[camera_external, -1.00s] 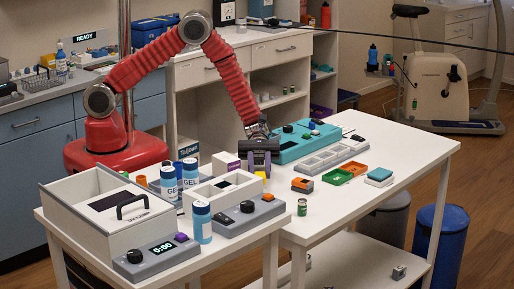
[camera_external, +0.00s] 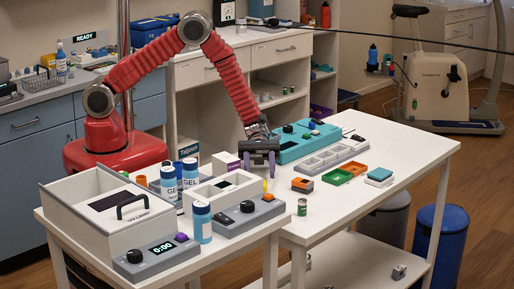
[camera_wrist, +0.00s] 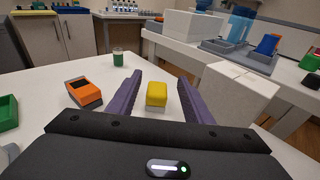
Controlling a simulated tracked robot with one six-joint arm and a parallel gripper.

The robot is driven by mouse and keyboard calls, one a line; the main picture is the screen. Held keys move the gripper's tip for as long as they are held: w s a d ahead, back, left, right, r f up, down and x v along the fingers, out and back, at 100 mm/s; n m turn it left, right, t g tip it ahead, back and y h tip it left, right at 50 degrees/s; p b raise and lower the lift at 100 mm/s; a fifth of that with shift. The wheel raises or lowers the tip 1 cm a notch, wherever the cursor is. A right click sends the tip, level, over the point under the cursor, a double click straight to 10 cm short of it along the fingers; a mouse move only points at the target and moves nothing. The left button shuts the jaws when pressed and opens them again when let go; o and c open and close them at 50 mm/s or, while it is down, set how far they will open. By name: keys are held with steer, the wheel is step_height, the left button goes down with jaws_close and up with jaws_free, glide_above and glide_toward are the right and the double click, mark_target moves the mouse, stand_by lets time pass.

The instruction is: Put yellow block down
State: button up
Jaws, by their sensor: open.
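The yellow block (camera_wrist: 157,94) rests on the white table between the two purple fingers of my gripper (camera_wrist: 152,98) in the wrist view. A gap shows on each side of the block, so the fingers are open and apart from it. In the external view my gripper (camera_external: 259,160) hangs low over the table, beside the white box. Only a small yellow sliver of the block (camera_external: 265,185) shows below the fingers there; the rest is hidden.
An orange device (camera_external: 302,185) and a green can (camera_external: 302,207) stand on the table to the right of my gripper. Green and orange trays (camera_external: 337,177) lie farther right. The white box (camera_external: 226,189) stands close on the left. The front table stretch is mostly clear.

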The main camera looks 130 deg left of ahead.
steer(key=shift+s+d+f, duration=0.1)
steer(key=shift+s+f, duration=0.1)
steer(key=shift+f, duration=0.3)
steer(key=shift+r, duration=0.45)
steer(key=v, duration=0.7)
steer(key=shift+a+r, duration=0.2)
steer(key=shift+a, duration=0.05)
